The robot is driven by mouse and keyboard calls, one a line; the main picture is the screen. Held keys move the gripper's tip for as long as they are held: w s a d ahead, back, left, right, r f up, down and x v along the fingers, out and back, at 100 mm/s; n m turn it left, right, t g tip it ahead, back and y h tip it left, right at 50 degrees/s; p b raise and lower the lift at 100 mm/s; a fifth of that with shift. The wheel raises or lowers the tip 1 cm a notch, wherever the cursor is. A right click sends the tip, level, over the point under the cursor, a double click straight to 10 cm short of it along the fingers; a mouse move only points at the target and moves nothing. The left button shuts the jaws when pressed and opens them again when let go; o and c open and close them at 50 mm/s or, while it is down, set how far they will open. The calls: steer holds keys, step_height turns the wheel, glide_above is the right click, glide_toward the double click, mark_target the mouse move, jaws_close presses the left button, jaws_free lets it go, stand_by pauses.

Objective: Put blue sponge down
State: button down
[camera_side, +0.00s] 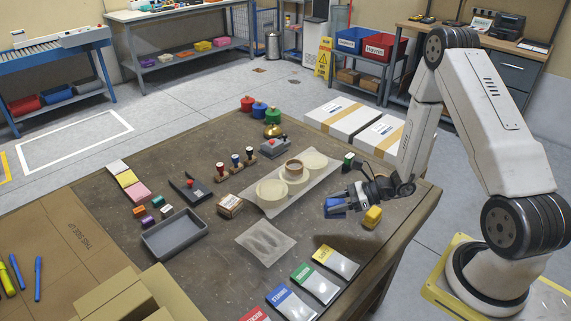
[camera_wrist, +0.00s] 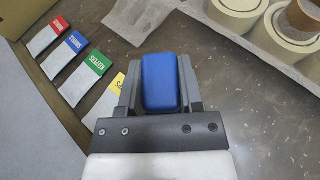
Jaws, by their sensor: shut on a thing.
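The blue sponge (camera_wrist: 161,82) sits between the two fingers of my gripper (camera_wrist: 161,88) in the wrist view, and the fingers are shut on it. In the side view my gripper (camera_side: 341,199) holds the blue sponge (camera_side: 334,207) over the right part of the brown table (camera_side: 240,170). I cannot tell whether the sponge touches the table.
Labelled cards (camera_side: 316,283) line the front edge. White boxes (camera_side: 345,122) stand behind.

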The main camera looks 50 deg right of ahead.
mark_target(334, 215)
steer(key=shift+f, duration=0.15)
steer(key=shift+f, duration=2.1)
steer(key=shift+f, duration=1.75)
steer(key=shift+f, duration=0.2)
steer(key=shift+c, duration=1.2)
jaws_free()
steer(key=shift+r, duration=0.2)
steer(key=shift+v, duration=6.05)
